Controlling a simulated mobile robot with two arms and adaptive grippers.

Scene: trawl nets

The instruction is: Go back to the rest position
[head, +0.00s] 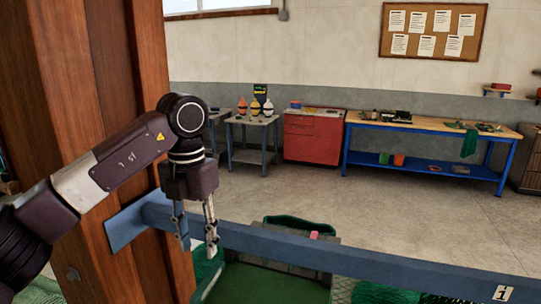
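My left gripper (197,240) hangs pointing down at the left of the head view, in front of the blue beam (330,259). My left arm comes in from the left edge, across the wooden post (115,130). My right gripper is not in view.
Green netting (375,292) and a green-lined container (300,228) lie low. Beyond open floor (400,215) stand a red cabinet (312,137) and a workbench (440,126).

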